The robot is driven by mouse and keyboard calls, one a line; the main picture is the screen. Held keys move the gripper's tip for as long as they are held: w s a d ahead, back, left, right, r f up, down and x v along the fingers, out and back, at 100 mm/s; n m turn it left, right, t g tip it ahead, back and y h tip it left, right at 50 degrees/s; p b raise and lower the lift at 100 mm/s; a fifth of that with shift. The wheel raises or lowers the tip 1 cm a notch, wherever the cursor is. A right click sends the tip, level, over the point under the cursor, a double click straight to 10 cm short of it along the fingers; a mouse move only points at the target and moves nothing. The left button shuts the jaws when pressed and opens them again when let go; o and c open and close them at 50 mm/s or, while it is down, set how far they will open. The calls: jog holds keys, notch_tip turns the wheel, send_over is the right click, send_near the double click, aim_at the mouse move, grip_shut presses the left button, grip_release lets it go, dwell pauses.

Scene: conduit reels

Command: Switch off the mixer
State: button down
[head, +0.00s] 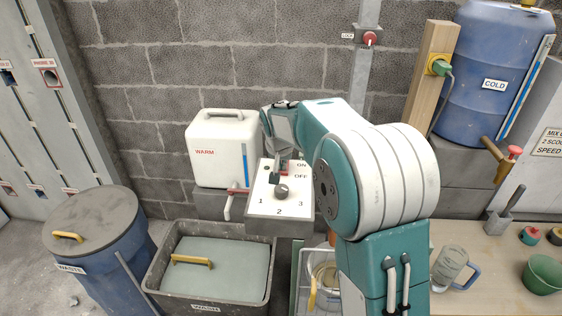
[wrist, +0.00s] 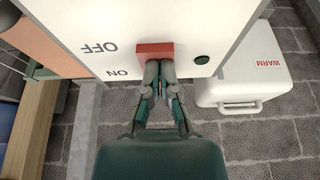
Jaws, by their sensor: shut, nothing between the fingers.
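The mixer's control panel (head: 265,205) is a white sloped face in the middle of the head view, with ON and OFF labels, a dark knob (head: 281,191) and numbers 1 to 3. In the wrist view the panel appears upside down. Its red switch (wrist: 155,49) sits beside the OFF and ON labels. My gripper (wrist: 160,72) is shut and empty, its fingertips at the ON-side edge of the red switch. I cannot tell whether they touch it. In the head view my gripper (head: 283,159) partly hides the switch. A dark green round button or lamp (wrist: 202,60) is beside it.
A white WARM container (head: 215,150) stands left of the panel. A grey tub (head: 170,285) and blue waste barrel (head: 115,250) are lower left. A blue COLD barrel (head: 485,70), wooden post (head: 432,75) and a bench with a jug (head: 449,266) are right.

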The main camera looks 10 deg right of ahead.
jog(key=shift+w+d+r, duration=0.2)
jog(key=shift+w+r, duration=0.1)
jog(key=shift+w, duration=0.45)
jog(key=shift+r, duration=0.3)
notch_tip(320, 180, up, 4)
jog(key=shift+s+r, duration=0.1)
jog(key=shift+r, duration=0.05)
jog(key=s+a+r, duration=0.2)
jog(key=s+r, duration=0.4)
jog(key=shift+r, duration=0.2)
